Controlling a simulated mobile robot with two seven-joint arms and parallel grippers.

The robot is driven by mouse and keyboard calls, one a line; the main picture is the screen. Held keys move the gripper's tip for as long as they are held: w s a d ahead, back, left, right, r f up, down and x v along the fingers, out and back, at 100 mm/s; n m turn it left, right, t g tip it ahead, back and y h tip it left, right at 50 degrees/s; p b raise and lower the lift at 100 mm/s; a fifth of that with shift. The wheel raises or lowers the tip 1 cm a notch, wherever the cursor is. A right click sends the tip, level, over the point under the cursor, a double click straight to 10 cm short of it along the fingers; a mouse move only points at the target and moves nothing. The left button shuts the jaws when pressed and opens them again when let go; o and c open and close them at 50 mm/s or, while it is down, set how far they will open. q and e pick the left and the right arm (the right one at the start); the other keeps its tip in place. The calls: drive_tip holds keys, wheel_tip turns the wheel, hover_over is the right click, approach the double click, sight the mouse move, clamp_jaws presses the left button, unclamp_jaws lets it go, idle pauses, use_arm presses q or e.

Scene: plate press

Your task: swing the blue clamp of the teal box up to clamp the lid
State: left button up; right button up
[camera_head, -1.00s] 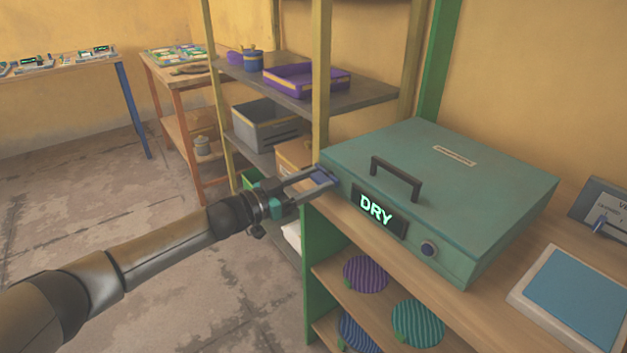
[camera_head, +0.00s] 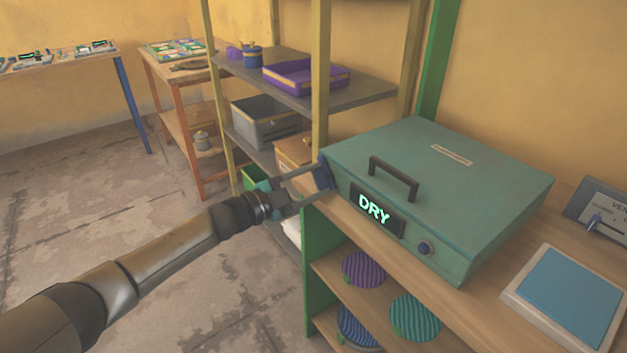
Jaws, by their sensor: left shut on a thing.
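The teal box (camera_head: 478,200) sits on the wooden counter with its lid down. A dark handle (camera_head: 393,179) stands on the lid, and a display (camera_head: 375,209) on the front reads DRY. The blue clamp (camera_head: 322,174) is at the box's front left corner and looks upright against it. My left gripper (camera_head: 318,178) is shut on the blue clamp, reaching in from the left; its fingers hide part of the clamp. My right gripper is not in view.
A pad with a blue top (camera_head: 568,290) lies to the right. Striped discs (camera_head: 415,316) sit on the shelves below the counter. A shelf rack with a purple tray (camera_head: 305,76) stands behind the gripper.

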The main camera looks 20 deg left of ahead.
use_arm(q)
drive_tip(key=m, duration=0.3)
drive_tip(key=shift+f+m, duration=0.1)
drive_tip(key=shift+m, duration=0.3)
drive_tip(key=shift+m+b, duration=0.5)
drive_tip(key=shift+m, duration=1.1)
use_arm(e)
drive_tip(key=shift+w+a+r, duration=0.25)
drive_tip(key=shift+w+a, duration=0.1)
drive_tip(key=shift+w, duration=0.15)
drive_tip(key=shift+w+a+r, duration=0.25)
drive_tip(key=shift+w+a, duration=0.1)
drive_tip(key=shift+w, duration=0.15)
use_arm(q)
drive_tip(key=shift+m, duration=0.3)
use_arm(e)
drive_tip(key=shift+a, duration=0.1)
use_arm(q)
drive_tip(key=o, duration=1.4)
drive_tip(key=shift+f, duration=0.1)
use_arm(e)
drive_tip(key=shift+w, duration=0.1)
use_arm(q)
drive_tip(key=shift+s, duration=0.1)
